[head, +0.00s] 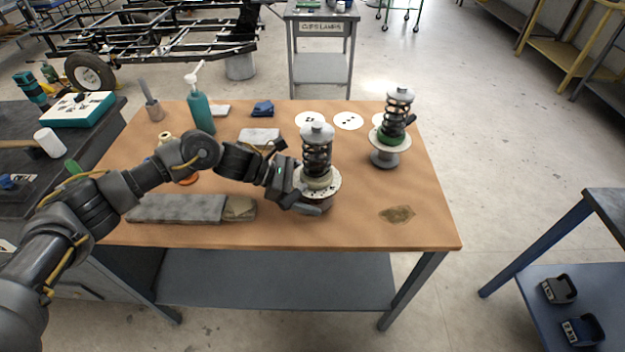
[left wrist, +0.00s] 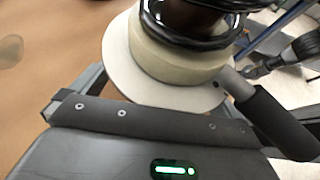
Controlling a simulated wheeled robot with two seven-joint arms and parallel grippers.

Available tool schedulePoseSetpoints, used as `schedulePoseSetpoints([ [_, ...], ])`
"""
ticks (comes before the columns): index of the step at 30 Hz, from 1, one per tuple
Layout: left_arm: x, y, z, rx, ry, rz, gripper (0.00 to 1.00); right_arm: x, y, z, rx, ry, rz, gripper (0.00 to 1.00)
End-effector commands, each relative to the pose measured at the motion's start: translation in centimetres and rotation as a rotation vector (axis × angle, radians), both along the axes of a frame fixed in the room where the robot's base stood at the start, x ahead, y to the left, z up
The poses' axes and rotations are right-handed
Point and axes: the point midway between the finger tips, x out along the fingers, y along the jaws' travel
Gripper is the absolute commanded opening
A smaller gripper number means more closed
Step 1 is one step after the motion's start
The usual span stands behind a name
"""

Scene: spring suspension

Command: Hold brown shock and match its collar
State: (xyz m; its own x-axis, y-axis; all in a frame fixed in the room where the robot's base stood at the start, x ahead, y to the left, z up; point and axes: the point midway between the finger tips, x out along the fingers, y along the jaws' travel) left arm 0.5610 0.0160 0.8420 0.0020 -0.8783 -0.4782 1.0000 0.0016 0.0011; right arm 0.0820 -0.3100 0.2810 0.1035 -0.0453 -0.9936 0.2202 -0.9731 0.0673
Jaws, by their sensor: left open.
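The nearer shock (head: 317,155) stands upright on the table, with a dark coil spring, a pale cap and a beige collar (head: 318,180) over a white plate. In the left wrist view its inner body (left wrist: 190,18) looks brown and the beige collar (left wrist: 180,62) sits on the white plate (left wrist: 125,70). My left gripper (head: 306,196) is open at the shock's lower end, its fingers at the plate's sides; contact is unclear. A second shock (head: 397,115) with a green collar (head: 390,137) stands behind to the right. My right gripper is not identifiable.
White dotted discs (head: 348,121) lie behind the shocks. A teal pump bottle (head: 201,113) and a blue item (head: 262,108) stand at the back left. A grey slab (head: 178,209) lies front left. The table's front right is clear except for a brown stain (head: 397,214).

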Motion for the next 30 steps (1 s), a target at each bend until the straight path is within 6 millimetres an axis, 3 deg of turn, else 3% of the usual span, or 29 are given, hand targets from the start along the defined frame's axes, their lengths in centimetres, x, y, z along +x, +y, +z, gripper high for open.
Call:
schedulePoseSetpoints([
  [4,-0.11,-0.23,-0.18,0.001,0.002,-0.001,1.0,0.09,-0.9,-0.09,-0.012,0.0,0.003,0.36],
  [10,-0.16,-0.23,-0.22,0.002,0.003,-0.003,0.99,0.09,-0.68,-0.06,-0.008,-0.002,0.002,0.36],
  [28,-0.21,-0.21,-0.37,0.004,0.004,-0.003,0.2,-0.32,-0.17,-0.17,-0.001,0.004,0.002,0.36],
  [29,-0.21,-0.2,-0.36,0.004,0.004,-0.003,0.19,-0.34,-0.16,-0.17,-0.001,0.004,0.002,0.36],
  [30,-0.2,-0.19,-0.36,0.004,0.004,-0.003,0.34,-0.34,-0.16,-0.17,-0.001,0.004,0.002,0.36],
])
